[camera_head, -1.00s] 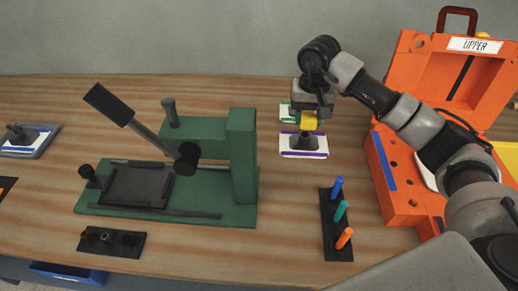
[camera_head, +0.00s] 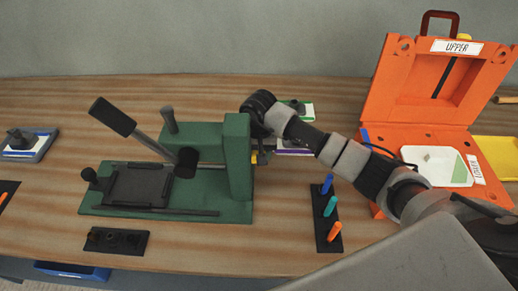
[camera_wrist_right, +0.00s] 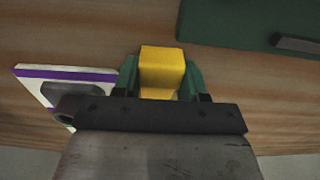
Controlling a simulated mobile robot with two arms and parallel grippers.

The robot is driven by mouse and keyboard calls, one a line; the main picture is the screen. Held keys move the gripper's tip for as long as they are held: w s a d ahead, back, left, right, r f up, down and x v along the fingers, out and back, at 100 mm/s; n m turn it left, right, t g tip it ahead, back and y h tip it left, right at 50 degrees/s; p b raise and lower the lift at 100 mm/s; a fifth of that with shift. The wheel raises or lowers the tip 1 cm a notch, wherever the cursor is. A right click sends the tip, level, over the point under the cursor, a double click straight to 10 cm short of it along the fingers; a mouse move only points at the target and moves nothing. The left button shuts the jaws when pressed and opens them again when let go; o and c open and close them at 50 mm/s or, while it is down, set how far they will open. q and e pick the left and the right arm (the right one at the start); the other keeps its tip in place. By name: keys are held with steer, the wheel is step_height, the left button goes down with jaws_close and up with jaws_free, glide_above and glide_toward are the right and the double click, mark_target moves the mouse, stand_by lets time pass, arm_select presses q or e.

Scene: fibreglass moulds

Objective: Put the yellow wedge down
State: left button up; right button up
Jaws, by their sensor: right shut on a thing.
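My right gripper (camera_wrist_right: 161,82) is shut on the yellow wedge (camera_wrist_right: 162,68), which sits between its green fingers in the right wrist view. Bare wooden table shows beyond the wedge; I cannot tell whether the wedge touches it. In the head view my right arm reaches in from the right, and its wrist is beside the right post of the green press (camera_head: 237,165). There the gripper is mostly hidden, with only a sliver of yellow (camera_head: 254,157) showing. My left gripper is not in view.
A purple-edged white card (camera_head: 292,147) with a dark piece lies right of the gripper; a green-edged card (camera_head: 306,110) lies behind. A black rack (camera_head: 328,238) holds coloured pegs. An open orange case (camera_head: 390,137) stands at right. Bare table (camera_head: 290,205) lies between press and rack.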

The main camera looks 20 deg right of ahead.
steer(key=shift+f, duration=0.2)
steer(key=o, duration=0.9)
steer(key=shift+r, duration=0.1)
